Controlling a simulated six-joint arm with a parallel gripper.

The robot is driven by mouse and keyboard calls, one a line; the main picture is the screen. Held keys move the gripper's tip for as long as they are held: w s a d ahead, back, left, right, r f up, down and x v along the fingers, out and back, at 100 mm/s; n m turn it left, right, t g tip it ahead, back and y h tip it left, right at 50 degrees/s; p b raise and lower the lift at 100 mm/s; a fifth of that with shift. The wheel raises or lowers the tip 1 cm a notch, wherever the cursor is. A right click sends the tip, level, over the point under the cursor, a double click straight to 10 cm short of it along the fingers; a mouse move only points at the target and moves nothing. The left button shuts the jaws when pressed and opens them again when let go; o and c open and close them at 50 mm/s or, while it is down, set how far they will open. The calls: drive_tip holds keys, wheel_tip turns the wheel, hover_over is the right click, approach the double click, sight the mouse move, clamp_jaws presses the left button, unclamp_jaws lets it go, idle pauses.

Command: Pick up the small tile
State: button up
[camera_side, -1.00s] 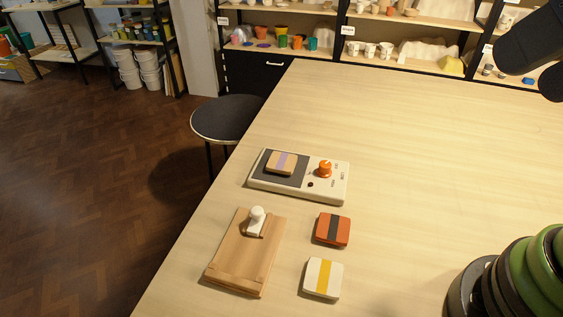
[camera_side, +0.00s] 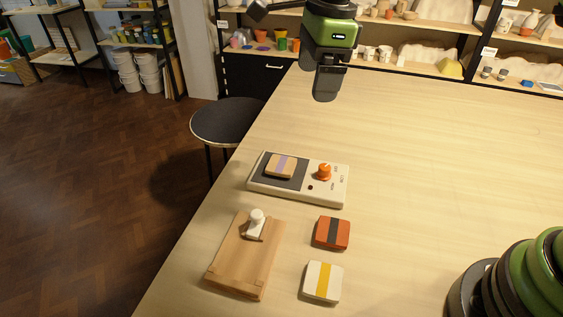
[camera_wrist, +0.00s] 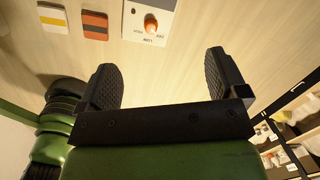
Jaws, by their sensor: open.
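Three small square tiles are in the side view. A tan tile with a lilac stripe (camera_side: 281,165) lies on the dark pad of a white device (camera_side: 325,196). An orange tile with a dark stripe (camera_side: 332,233) lies on the table, and a white tile with a yellow stripe (camera_side: 322,282) lies in front of it. I cannot tell which is the small tile. My gripper (camera_side: 326,93) is above the table's far end, well behind the tiles. In the wrist view my gripper (camera_wrist: 160,62) is open and empty, with the orange tile (camera_wrist: 95,25) and white tile (camera_wrist: 53,18) beyond it.
The device has an orange knob (camera_side: 323,172). A wooden board with a white knob (camera_side: 240,262) lies left of the loose tiles. A dark stool (camera_side: 228,120) stands beside the table's left edge. Shelves of pots line the back. The table's middle and right are largely clear.

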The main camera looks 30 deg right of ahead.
wheel_tip(320, 180, down, 9)
drive_tip(key=w+a+m+g, duration=0.1)
drive_tip(key=w+a+m, duration=0.15)
drive_tip(key=m, duration=0.25)
hover_over(292, 166)
drive_tip(key=shift+h, duration=0.4)
drive_tip(key=f, duration=0.5)
drive_tip(key=shift+w+d, duration=0.15)
drive_tip(key=shift+d, duration=0.1)
drive_tip(key=f, duration=0.5)
drive_tip(key=shift+a+f, duration=0.25)
drive_tip(key=shift+f, duration=0.15)
drive_tip(key=c, duration=1.1)
drive_tip(key=shift+r, duration=0.1)
